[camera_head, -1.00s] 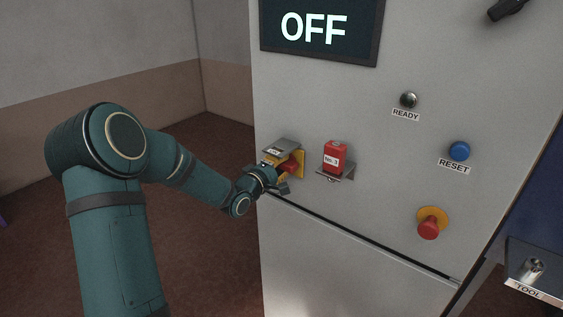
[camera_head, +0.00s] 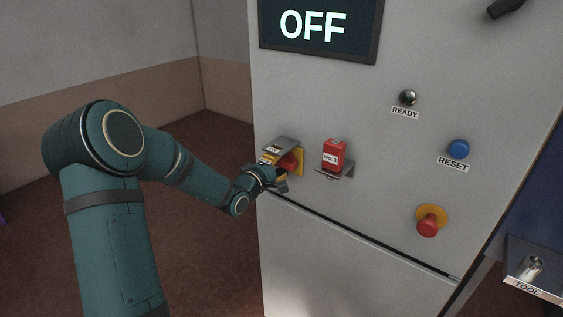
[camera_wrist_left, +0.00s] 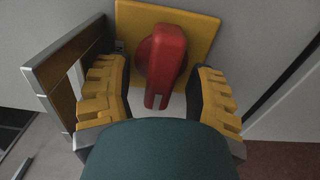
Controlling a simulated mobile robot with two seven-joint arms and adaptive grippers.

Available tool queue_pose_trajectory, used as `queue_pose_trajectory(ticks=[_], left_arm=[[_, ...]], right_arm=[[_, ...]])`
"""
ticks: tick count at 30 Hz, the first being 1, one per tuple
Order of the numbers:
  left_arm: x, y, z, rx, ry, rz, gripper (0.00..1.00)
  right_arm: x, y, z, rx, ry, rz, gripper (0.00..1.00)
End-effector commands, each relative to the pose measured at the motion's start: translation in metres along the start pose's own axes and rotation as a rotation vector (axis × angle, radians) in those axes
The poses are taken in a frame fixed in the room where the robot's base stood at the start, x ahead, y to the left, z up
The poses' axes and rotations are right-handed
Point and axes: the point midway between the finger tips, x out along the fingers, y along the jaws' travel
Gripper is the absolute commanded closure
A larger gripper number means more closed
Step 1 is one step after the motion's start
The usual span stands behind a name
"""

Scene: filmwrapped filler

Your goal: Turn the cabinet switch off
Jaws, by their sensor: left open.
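The cabinet switch is a red handle (camera_wrist_left: 166,58) on a yellow plate (camera_wrist_left: 205,27). In the head view the red handle (camera_head: 290,161) shows at the cabinet's left edge, partly covered by my gripper. My left gripper (camera_head: 272,170) is at the switch. In the left wrist view the yellow-padded fingers of my left gripper (camera_wrist_left: 163,92) are open, one on each side of the handle, with visible gaps. The cabinet's screen (camera_head: 318,28) reads OFF. My right gripper is not in view.
A red block marked No. 3 (camera_head: 334,154) sits on a small bracket close to the right of the switch. Farther right are a READY lamp (camera_head: 408,97), a blue RESET button (camera_head: 458,149) and a red mushroom button (camera_head: 429,225). A tool shelf (camera_head: 535,290) stands at lower right.

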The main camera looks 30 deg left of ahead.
Motion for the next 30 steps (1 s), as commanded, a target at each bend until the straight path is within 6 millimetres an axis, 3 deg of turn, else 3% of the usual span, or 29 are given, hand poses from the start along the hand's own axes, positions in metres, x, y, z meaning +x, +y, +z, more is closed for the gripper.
queue_pose_trajectory(ticks=[12,18,30], left_arm=[[-0.076,0.001,-0.001,0.002,0.002,0.0,0.45],[-0.104,0.001,0.0,0.001,0.002,0.001,0.45],[-0.116,0.001,0.0,0.0,0.0,0.001,0.45]], right_arm=[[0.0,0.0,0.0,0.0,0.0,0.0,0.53],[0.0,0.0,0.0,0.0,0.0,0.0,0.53],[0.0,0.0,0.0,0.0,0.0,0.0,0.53]])
